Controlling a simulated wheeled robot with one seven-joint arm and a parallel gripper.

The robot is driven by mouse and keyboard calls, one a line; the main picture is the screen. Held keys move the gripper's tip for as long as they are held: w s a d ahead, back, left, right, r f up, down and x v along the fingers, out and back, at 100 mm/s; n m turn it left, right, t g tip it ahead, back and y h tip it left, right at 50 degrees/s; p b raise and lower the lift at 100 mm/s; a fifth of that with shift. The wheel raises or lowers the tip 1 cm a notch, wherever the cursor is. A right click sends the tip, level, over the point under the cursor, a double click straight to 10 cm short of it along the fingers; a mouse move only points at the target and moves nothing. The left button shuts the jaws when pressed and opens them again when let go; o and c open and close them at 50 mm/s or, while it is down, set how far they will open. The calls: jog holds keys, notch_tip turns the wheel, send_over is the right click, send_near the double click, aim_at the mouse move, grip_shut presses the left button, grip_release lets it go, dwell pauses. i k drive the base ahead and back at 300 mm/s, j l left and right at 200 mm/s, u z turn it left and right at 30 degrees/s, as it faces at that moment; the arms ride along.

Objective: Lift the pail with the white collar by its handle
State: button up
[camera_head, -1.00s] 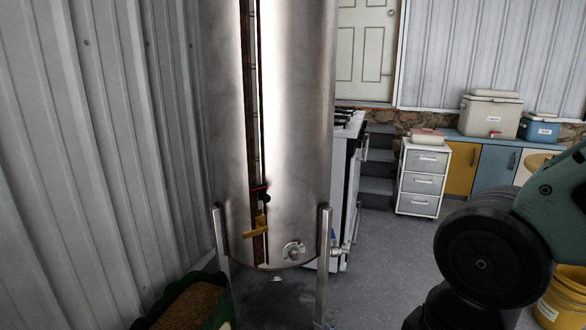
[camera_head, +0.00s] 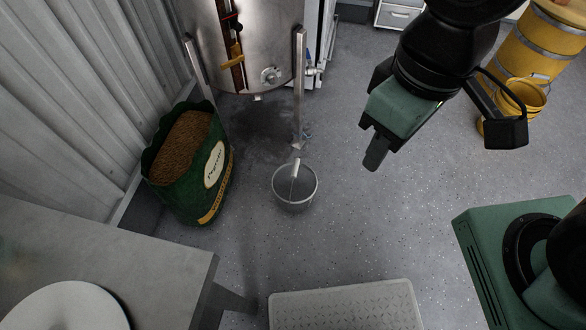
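A grey pail (camera_head: 279,196) stands upright on the floor in front of the steel tank, with a pale, upright piece at its far rim that may be its handle or grip. Yellow pails (camera_head: 525,96) stand at the far right. I cannot make out a clear white collar on any pail. My gripper (camera_head: 375,152) hangs above the floor, to the right of the grey pail and apart from it. It is seen from above, nothing shows in it, and the gap between its fingers cannot be made out.
A green sack of brown pellets (camera_head: 217,165) stands left of the pail. A steel tank (camera_head: 250,45) on legs is behind it. A grey table (camera_head: 150,262) is at lower left, a textured grey platform (camera_head: 345,305) at the bottom. A yellow drum (camera_head: 540,45) stands upper right. Floor right of the pail is clear.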

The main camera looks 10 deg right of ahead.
aim_at(305, 186)
jog(key=k+j+u, duration=0.15)
jog(key=k+u, duration=0.25)
jog(key=k, duration=0.25)
jog(key=i+l+u, duration=0.1)
jog(key=u, duration=0.3)
jog(key=i+l+u, duration=0.2)
jog(key=u, duration=0.25)
jog(key=i+l+u, duration=0.1)
jog(key=l+u, duration=0.15)
jog(key=u, duration=0.15)
jog(key=i+l, duration=0.1)
jog(key=l, duration=0.2)
jog(key=i+l, duration=0.1)
jog(key=l, duration=0.2)
jog(key=i+l, duration=0.1)
jog(key=l, duration=0.2)
